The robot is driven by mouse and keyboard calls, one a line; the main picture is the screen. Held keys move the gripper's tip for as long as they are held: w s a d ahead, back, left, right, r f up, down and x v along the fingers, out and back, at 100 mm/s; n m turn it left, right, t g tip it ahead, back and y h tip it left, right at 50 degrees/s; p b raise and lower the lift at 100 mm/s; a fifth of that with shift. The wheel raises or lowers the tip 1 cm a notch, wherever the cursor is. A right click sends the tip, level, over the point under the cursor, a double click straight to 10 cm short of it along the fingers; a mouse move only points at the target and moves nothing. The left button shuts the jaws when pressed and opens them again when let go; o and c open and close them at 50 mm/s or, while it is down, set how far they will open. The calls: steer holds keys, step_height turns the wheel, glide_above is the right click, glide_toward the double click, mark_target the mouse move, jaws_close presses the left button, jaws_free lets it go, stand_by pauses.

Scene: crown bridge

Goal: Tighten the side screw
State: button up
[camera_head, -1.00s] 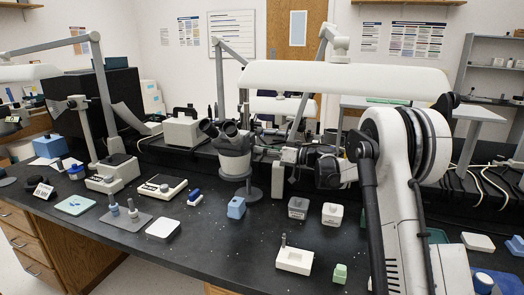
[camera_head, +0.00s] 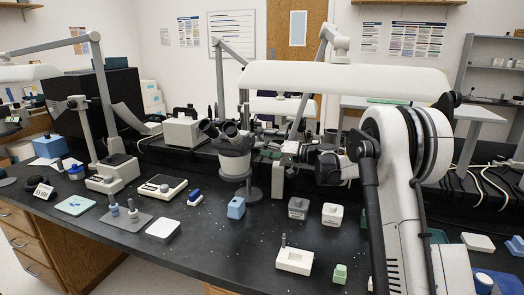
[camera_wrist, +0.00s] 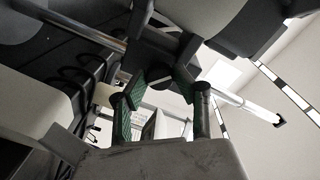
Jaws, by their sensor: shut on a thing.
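In the wrist view, the two green-padded fingers of my gripper (camera_wrist: 158,90) are closed in on a dark part (camera_wrist: 160,52) at the joint of a metal rod (camera_wrist: 245,105). This appears to be the side screw, but its head is mostly hidden by the fingers. In the head view, my gripper (camera_head: 292,152) is just right of the microscope (camera_head: 235,160), at the height of its body. The screw cannot be made out there.
A long white lamp arm (camera_head: 345,80) hangs above. On the black bench (camera_head: 225,240) stand a blue block (camera_head: 236,208), a grey block (camera_head: 298,208), a white block (camera_head: 332,214) and a white holder (camera_head: 294,261) with an upright peg. The bench front between them is mostly clear.

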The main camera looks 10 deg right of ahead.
steer(key=m, duration=0.5)
steer(key=shift+m, duration=0.3)
stand_by(0.5)
steer(key=o, duration=1.1)
steer(key=shift+o, duration=0.2)
steer(key=v, duration=1.2)
steer(key=shift+r, duration=0.2)
steer(key=shift+w, duration=0.15)
